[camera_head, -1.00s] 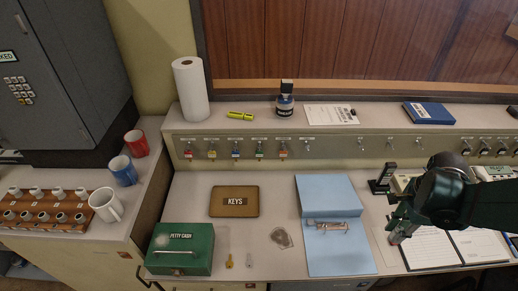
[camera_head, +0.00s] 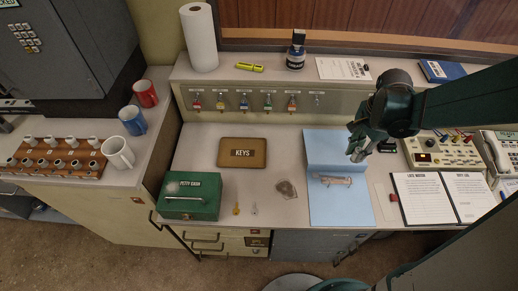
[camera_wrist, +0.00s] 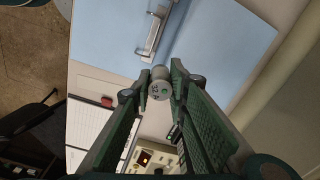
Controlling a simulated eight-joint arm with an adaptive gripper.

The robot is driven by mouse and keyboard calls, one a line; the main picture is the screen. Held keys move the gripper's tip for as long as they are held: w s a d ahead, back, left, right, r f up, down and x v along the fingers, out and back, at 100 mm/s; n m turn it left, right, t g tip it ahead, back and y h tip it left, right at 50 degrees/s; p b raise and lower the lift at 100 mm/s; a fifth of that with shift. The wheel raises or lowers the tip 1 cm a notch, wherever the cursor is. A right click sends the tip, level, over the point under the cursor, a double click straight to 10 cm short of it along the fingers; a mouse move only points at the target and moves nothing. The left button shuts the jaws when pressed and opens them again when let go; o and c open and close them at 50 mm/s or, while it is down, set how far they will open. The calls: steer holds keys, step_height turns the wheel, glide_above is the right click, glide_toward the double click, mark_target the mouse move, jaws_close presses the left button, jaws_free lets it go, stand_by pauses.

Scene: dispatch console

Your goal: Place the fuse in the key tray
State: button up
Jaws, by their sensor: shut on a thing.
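My gripper (camera_head: 360,154) is above the right edge of the blue folder in the head view. In the wrist view its two green fingers (camera_wrist: 160,92) are shut on the fuse (camera_wrist: 160,86), a small grey-white cylinder with printing on its end. In the head view the fuse is small at the fingertips. The key tray (camera_head: 228,161), a flat brown tray marked KEYS, lies on the desk to the left of the folder, apart from my gripper. Nothing is seen lying in it.
The blue folder (camera_head: 320,205) with a metal clasp (camera_head: 331,180) lies between my gripper and the tray. A green petty cash box (camera_head: 192,205), two keys (camera_head: 237,208) and a clear packet (camera_head: 286,189) lie in front. Hanging keys (camera_head: 244,102) line the panel behind.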

steer(key=w+a+n+p, duration=0.1)
steer(key=w+a+n, duration=0.3)
steer(key=a, duration=0.6)
steer(key=w+a+n, duration=0.3)
steer(key=w+a, duration=0.2)
steer(key=a, duration=0.5)
steer(key=a+n+p, duration=0.1)
steer(key=a+n, duration=0.4)
steer(key=a, duration=1.6)
steer(key=shift+w+a+f, duration=0.25)
steer(key=shift+f, duration=0.05)
glide_above(243, 153)
steer(key=shift+f+b, duration=0.45)
steer(key=shift+f, duration=2.7)
steer(key=shift+f+b, duration=0.35)
steer(key=shift+f, duration=1.5)
steer(key=shift+f, duration=0.2)
